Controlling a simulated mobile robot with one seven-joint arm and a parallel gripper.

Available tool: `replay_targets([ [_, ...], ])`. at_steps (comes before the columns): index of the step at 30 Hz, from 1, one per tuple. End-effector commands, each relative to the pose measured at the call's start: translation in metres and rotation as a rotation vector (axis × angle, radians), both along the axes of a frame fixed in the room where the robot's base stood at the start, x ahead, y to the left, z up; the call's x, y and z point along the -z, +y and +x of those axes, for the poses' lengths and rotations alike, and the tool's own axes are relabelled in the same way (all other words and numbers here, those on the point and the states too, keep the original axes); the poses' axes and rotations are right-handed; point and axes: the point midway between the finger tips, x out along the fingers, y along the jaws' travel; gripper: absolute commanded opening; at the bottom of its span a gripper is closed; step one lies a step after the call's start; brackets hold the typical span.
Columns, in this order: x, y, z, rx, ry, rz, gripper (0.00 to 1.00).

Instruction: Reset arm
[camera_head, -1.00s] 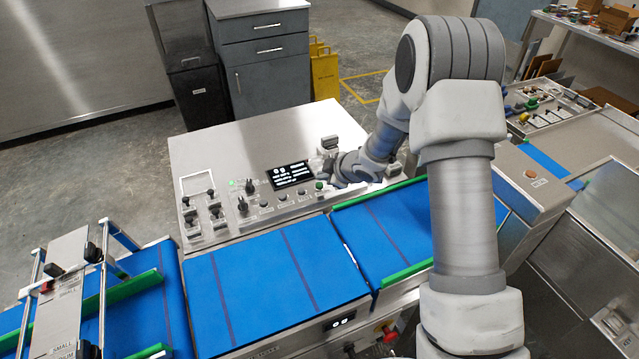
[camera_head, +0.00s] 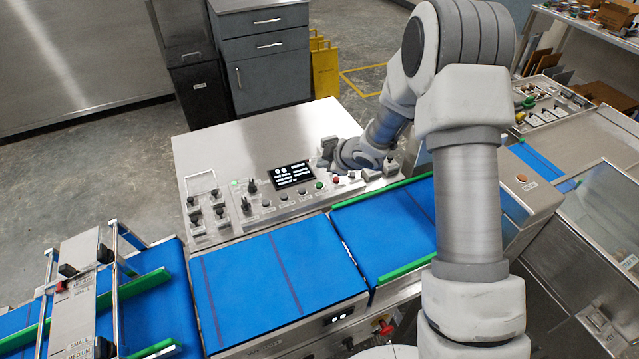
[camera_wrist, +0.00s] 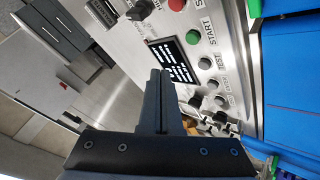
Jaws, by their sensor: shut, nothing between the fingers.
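My gripper (camera_head: 329,157) hangs over the right part of the control panel (camera_head: 225,150) in the head view, its small fingers partly blending with the panel. In the wrist view my gripper (camera_wrist: 160,76) is shut, with its two dark fingers together and nothing between them. Its tips show in front of the black display (camera_wrist: 174,60). A green START button (camera_wrist: 193,37) and a red button (camera_wrist: 176,5) lie beyond the tips, apart from them. In the head view the green button (camera_head: 319,185) and red button (camera_head: 336,180) are both uncovered.
Blue conveyor belts (camera_head: 270,280) with green guide rails (camera_head: 405,271) run in front of the panel. A metal frame (camera_head: 88,262) stands over the belt at left. Grey cabinets (camera_head: 265,75) and yellow boards (camera_head: 325,72) stand behind. Floor is free at back left.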

Motion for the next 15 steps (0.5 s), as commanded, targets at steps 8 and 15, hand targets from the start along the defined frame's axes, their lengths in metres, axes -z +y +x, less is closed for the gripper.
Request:
replay_targets([
  [8,0.000,0.000,0.000,0.000,0.000,0.000,0.00],
  [15,-0.012,-0.006,0.001,0.028,-0.004,-0.010,0.00],
])
